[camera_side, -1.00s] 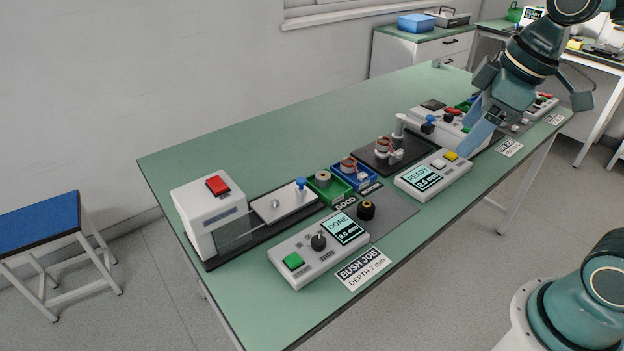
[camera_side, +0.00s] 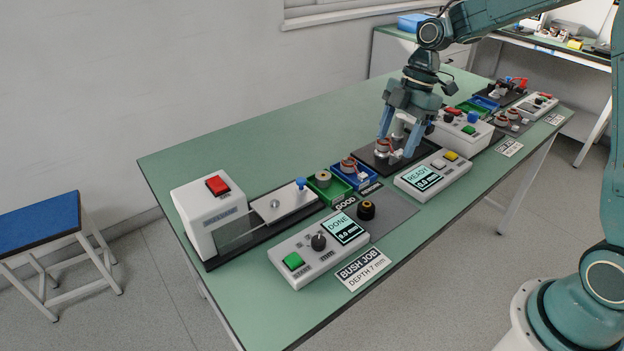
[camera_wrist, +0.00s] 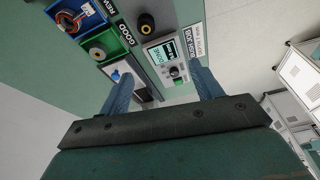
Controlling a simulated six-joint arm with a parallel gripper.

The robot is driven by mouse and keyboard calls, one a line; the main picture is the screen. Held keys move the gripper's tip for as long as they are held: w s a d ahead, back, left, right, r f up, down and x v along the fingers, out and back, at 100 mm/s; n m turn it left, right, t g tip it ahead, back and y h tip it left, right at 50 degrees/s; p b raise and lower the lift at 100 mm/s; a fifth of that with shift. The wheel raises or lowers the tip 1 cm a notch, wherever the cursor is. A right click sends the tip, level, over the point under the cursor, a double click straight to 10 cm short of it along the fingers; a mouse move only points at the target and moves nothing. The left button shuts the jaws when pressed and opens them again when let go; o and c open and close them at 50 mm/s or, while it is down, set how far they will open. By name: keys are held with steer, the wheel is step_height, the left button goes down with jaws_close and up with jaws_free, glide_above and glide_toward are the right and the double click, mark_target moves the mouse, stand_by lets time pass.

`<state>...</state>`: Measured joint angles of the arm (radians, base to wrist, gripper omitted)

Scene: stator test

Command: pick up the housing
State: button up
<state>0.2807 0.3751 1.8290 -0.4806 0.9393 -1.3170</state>
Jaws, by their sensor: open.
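No part is labelled as the housing. A dark round part with a brass-coloured top (camera_side: 366,210), which may be it, stands upright on the grey mat beside the BUSH JOB control box. It also shows in the wrist view (camera_wrist: 147,22), near the top. A round tan and grey part (camera_side: 323,178) sits in the green GOOD bin and shows in the wrist view (camera_wrist: 97,52). My gripper (camera_side: 396,147) is open and empty, pointing down over the black plate. It is behind and right of the dark part in the side view. Its fingers (camera_wrist: 160,80) frame the wrist view.
A copper-wound stator (camera_side: 384,146) is on the black plate by my fingers. Another (camera_side: 347,165) sits in the blue bin. The white press (camera_side: 209,216), DONE box (camera_side: 318,243) and READY box (camera_side: 433,175) crowd the bench. The green bench top (camera_side: 265,135) is clear behind.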

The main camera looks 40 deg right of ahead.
steer(key=w+d+f+n+g+y, duration=0.1)
steer(key=w+d+f+n, duration=0.1)
steer(key=f, duration=0.5)
steer(key=shift+w+d+f+n, duration=0.25)
steer(key=shift+w+n, duration=0.45)
steer(key=shift+n, duration=0.2)
steer(key=shift+f, duration=0.1)
glide_above(367, 203)
steer(key=d, duration=0.2)
steer(key=f, duration=0.7)
steer(key=shift+s+d, duration=0.1)
steer(key=shift+d, duration=0.1)
steer(key=shift+a+f, duration=0.15)
steer(key=shift+f, duration=0.25)
steer(key=shift+f, duration=0.1)
steer(key=shift+a+x, duration=0.2)
steer(key=shift+x, duration=2.3)
steer(key=shift+c, duration=0.3)
steer(key=c, duration=1.1)
